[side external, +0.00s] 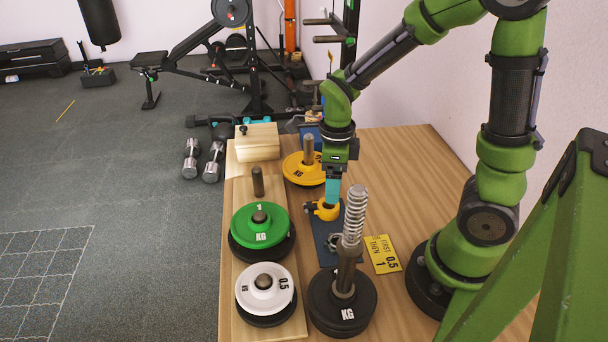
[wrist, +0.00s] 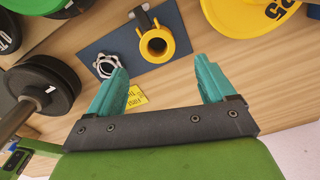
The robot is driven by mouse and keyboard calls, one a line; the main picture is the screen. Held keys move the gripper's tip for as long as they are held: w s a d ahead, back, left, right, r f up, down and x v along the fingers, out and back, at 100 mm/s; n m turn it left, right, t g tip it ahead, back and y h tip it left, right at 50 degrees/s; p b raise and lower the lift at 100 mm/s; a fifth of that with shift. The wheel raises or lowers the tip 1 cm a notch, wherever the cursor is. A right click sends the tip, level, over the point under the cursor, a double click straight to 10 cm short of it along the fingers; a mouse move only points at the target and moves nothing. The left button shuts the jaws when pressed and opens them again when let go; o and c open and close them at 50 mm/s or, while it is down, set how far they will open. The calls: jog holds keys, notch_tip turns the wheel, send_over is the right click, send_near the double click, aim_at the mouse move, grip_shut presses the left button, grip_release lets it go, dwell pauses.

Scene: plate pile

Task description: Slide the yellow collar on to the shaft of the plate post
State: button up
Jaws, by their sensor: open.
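The yellow collar (side external: 326,211) is a ring with a side lug, lying on a dark blue mat (side external: 323,253). It also shows in the wrist view (wrist: 157,45), its hole facing up and empty. My gripper (side external: 332,200) is just above the collar in the side view. In the wrist view my gripper (wrist: 165,76) has its teal fingers wide apart, with nothing between them. The plate post (side external: 348,258) stands upright nearer the side camera, with a coiled upper part and black plates (side external: 341,308) around its foot. Its shaft (wrist: 15,120) shows at left in the wrist view.
A silver star-shaped collar (wrist: 107,66) lies beside the yellow one. A yellow plate (side external: 300,170) sits on a peg behind. A wooden board holds green (side external: 260,227) and white (side external: 265,290) plates over dark ones. A wooden block (side external: 257,143) and yellow card (side external: 383,254) are nearby.

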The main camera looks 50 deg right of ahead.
aim_at(326, 215)
jog(key=f, duration=0.6)
jog(key=shift+w+a+f, duration=0.2)
jog(key=shift+a+f, duration=0.05)
jog(key=c, duration=1.2)
